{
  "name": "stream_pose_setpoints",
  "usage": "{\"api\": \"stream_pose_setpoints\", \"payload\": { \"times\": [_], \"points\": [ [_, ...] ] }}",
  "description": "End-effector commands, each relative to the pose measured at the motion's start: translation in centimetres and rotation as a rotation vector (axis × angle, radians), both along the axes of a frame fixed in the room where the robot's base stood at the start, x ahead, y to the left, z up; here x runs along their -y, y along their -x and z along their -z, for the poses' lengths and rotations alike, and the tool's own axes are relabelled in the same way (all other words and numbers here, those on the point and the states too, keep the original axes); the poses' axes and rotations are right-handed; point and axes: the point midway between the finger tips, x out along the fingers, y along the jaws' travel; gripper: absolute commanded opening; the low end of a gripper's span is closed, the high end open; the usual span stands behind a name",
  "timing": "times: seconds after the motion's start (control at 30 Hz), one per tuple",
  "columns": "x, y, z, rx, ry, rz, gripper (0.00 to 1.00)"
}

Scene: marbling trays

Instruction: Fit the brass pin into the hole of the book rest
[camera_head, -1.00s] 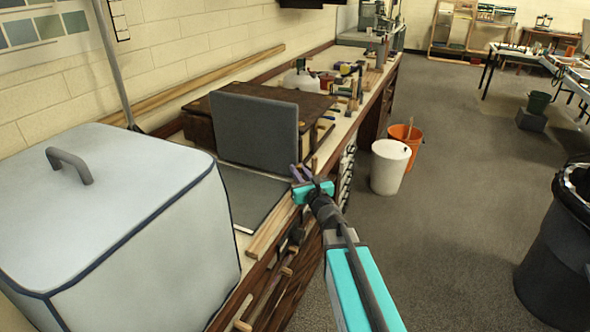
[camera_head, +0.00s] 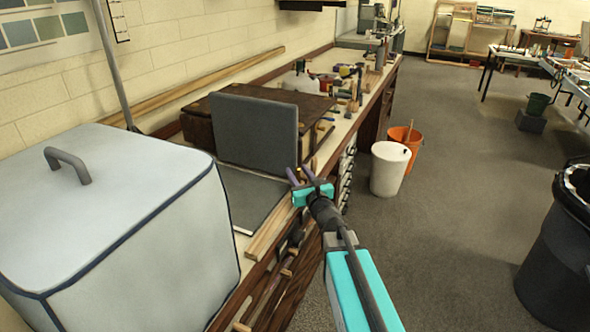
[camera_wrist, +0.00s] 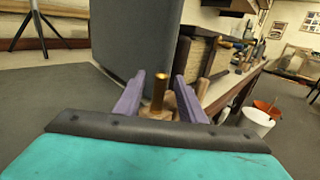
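The brass pin (camera_wrist: 160,88) stands upright in the wrist view, its lower end at a small wooden block (camera_wrist: 156,110). My gripper (camera_wrist: 158,88) has its two purple fingers apart, one on each side of the pin, with a gap to both. In the head view my gripper (camera_head: 299,173) is over the bench's front edge. A grey upright panel (camera_head: 255,130) and a flat grey plate (camera_head: 250,195), which look like the book rest, are left of it. The upright panel also shows in the wrist view (camera_wrist: 130,45). I cannot make out the hole.
A large pale box with a handle (camera_head: 110,210) fills the near left. A dark brown case (camera_head: 200,120) stands behind the panel. Several tools lie farther along the bench. A white bucket (camera_head: 388,172) and an orange bucket (camera_head: 412,145) stand on the floor to the right.

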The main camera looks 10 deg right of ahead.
Motion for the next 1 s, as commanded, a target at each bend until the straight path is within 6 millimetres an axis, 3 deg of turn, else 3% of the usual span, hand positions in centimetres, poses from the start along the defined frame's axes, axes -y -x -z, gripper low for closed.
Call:
{"api": "stream_pose_setpoints", "payload": {
  "times": [0.27,1.0],
  "points": [
    [0.2,0.9,0.0,0.0,0.0,0.001,0.37],
    [0.9,5.6,-0.3,-0.002,-0.001,0.0,0.37]
  ]
}}
